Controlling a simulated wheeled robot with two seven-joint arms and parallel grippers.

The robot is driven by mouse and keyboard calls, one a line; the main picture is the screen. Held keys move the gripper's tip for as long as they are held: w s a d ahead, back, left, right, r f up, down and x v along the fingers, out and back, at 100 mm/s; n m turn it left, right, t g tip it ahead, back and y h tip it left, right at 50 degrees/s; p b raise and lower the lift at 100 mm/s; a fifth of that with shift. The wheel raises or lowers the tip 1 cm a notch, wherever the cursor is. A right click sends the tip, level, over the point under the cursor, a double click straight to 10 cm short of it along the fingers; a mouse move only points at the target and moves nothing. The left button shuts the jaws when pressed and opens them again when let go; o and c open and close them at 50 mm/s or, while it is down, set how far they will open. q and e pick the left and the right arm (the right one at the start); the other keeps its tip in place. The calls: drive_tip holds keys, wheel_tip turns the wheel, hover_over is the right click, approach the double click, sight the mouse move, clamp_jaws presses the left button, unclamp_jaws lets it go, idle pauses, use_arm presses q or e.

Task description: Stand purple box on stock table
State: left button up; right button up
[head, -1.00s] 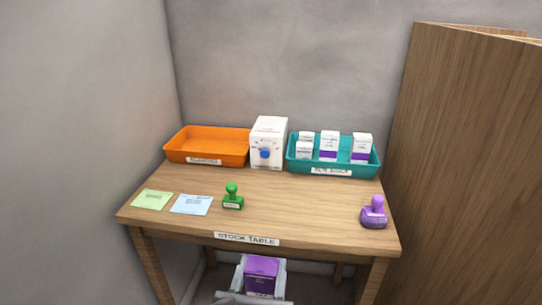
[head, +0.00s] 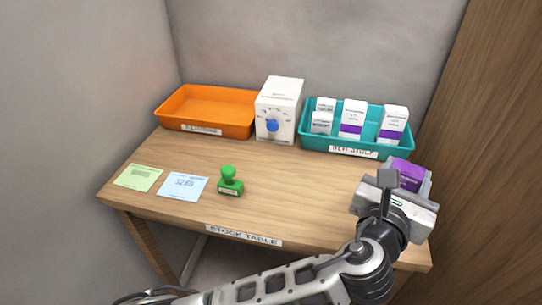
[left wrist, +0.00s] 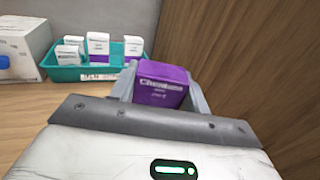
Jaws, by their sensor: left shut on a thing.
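The purple box (head: 408,174) is held between the fingers of my left gripper (head: 423,178), over the right end of the stock table (head: 285,205). In the left wrist view the purple box (left wrist: 160,84) shows white lettering and sits between both grey fingers. Whether its underside touches the table is hidden by the gripper body. My right gripper is not in view.
A teal tray (head: 313,142) with several white-and-purple boxes stands just behind the gripper. A white device (head: 280,108) with a blue knob and an orange tray (head: 175,122) are at the back. A green stamp (head: 230,182) and paper notes (head: 182,186) lie at front left. A wooden panel (head: 470,180) borders the right.

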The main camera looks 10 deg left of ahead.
use_arm(q)
drive_tip(key=shift+w+d+r, duration=0.1)
drive_tip(key=shift+d, duration=0.15)
drive_tip(key=w+a+f+b, duration=0.1)
drive_tip(key=a+f, duration=0.3)
drive_tip(key=w+a+f+b, duration=0.1)
drive_tip(key=a+f, duration=0.3)
drive_tip(key=w+a+f+b, duration=0.1)
drive_tip(key=a+f, duration=0.3)
drive_tip(key=a, duration=0.1)
drive_tip(key=shift+w+a+f, duration=0.1)
drive_tip(key=shift+w+f, duration=0.05)
drive_tip(key=shift+f, duration=0.1)
drive_tip(key=shift+f+h, duration=0.2)
drive_tip(key=shift+h, duration=0.1)
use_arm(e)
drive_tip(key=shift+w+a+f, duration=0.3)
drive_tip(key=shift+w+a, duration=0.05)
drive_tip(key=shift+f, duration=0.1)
